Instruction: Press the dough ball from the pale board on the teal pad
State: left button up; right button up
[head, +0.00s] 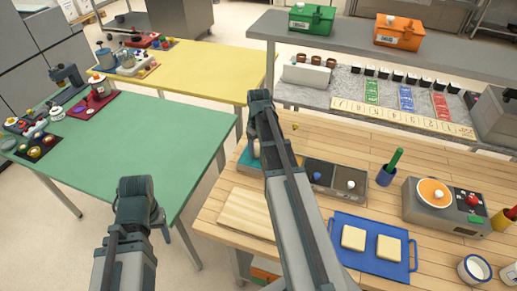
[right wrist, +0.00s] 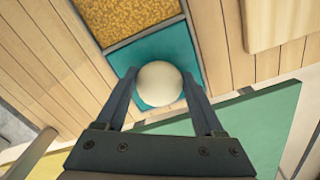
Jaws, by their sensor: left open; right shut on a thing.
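The cream dough ball (right wrist: 159,84) is between the fingers of my right gripper (right wrist: 160,78), which is shut on it. The ball is over the teal pad (right wrist: 124,62) in the right wrist view; I cannot tell whether it touches the pad. In the head view my right arm hides the ball and most of the pad. The pale board (head: 240,213) lies on the wooden counter, left of my right arm, with no dough seen on its visible part. My left gripper (head: 140,195) is open and empty near the green table's front edge.
A panel of golden crumbs (right wrist: 150,42) borders the pad. A blue tray (head: 345,262) with two pale square slabs, a dark unit with knobs (head: 338,178) and a grey scale-like machine (head: 445,212) stand on the counter to the right. The green table (head: 165,135) has clear room.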

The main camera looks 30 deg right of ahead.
jog(key=shift+r+p, duration=3.1)
jog(key=shift+r, duration=0.3)
jog(key=shift+f, duration=0.2)
